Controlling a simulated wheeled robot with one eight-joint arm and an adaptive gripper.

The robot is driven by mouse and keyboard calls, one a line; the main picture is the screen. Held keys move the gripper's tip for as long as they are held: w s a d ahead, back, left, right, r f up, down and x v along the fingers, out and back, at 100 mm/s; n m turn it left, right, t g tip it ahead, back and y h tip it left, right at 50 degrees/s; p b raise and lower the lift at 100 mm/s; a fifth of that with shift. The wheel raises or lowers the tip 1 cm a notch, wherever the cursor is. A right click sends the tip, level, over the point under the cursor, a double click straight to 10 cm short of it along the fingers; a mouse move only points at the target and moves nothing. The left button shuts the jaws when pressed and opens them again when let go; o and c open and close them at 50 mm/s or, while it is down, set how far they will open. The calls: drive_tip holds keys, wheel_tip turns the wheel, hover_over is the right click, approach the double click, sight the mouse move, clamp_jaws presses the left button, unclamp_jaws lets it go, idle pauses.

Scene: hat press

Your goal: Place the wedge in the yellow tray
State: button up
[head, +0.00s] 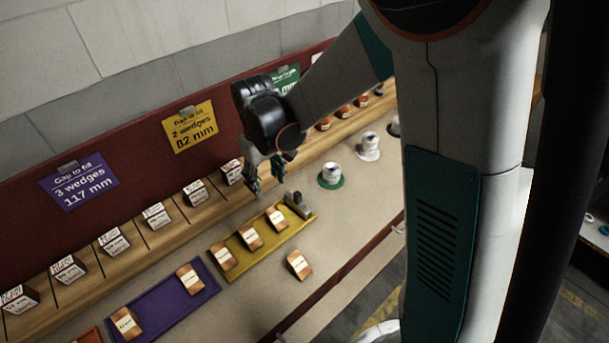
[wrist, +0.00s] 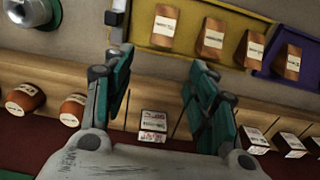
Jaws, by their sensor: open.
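The yellow tray (head: 264,249) lies on the bench with three brown, white-labelled wedges (head: 250,237) in it and a grey block (head: 297,206) at its right end. The yellow tray also shows at the top of the wrist view (wrist: 188,44). A loose brown wedge (head: 299,264) lies on the bench in front of the tray. My gripper (head: 268,174) is open, above the bench between the tray and the back rack. In the wrist view its teal fingers (wrist: 163,92) are apart with nothing held between them.
A purple tray (head: 158,300) with two wedges lies to the left. A wooden rack (head: 176,234) with several labelled blocks runs along the red back wall. White spools (head: 331,173) stand to the right. A yellow sign (head: 190,127) reads 2 wedges, 82 mm.

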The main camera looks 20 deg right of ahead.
drive_tip(key=s+d+r+m+t, duration=0.2)
drive_tip(key=s+d+r, duration=0.3)
drive_tip(key=s+r, duration=0.3)
drive_tip(key=s+d+r+m+t, duration=0.2)
drive_tip(key=s+d+r+t, duration=0.3)
drive_tip(key=s+r, duration=0.2)
drive_tip(key=shift+s+d+r+m, duration=0.3)
drive_tip(key=shift+s+d+r, duration=0.1)
drive_tip(key=shift+s, duration=0.75)
